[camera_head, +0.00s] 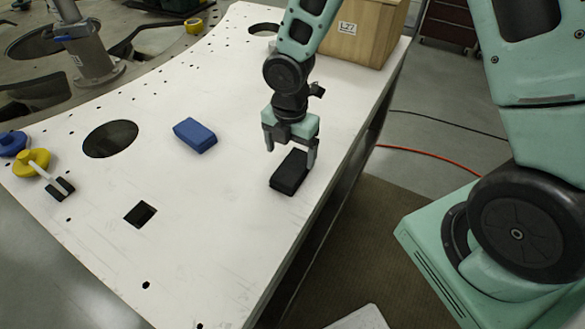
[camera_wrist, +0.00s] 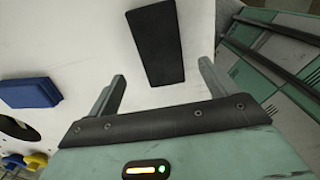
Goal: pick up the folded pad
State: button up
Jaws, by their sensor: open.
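A flat black block (camera_head: 289,176), which looks like the folded pad, lies on the white plate (camera_head: 240,190) near its right edge. It also shows in the wrist view (camera_wrist: 156,42), beyond and between the fingertips. My gripper (camera_head: 290,159) is open, with its fingers pointing down close to the black block. In the wrist view the fingers (camera_wrist: 162,72) are apart, with nothing between their tips. I cannot tell the exact height of the tips over the block. No folds can be made out on it.
A blue block (camera_head: 195,136) lies left of my gripper. The plate has a round hole (camera_head: 110,139) and a square hole (camera_head: 140,214). A yellow knobbed part (camera_head: 32,163) is at the left. A wooden box (camera_head: 362,30) stands behind my arm. Bare plate lies in front.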

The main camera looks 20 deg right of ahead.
aim_at(293, 166)
jog(key=shift+w+d+f+p, duration=0.1)
jog(key=shift+f+p, duration=0.15)
jog(key=shift+f, duration=0.65)
jog(key=shift+s+d+f+p, duration=0.15)
jog(key=shift+f+p, duration=0.15)
jog(key=shift+f, duration=0.6)
jog(key=shift+w+d+f+p, duration=0.15)
jog(key=shift+f+p, duration=0.1)
jog(key=shift+f, duration=0.65)
jog(key=c, duration=1.2)
jog(key=shift+o, duration=0.2)
notch_tip(293, 166, up, 10)
jog(key=shift+a+r+b, duration=0.1)
jog(key=shift+b, duration=0.5)
jog(key=shift+o, duration=0.9)
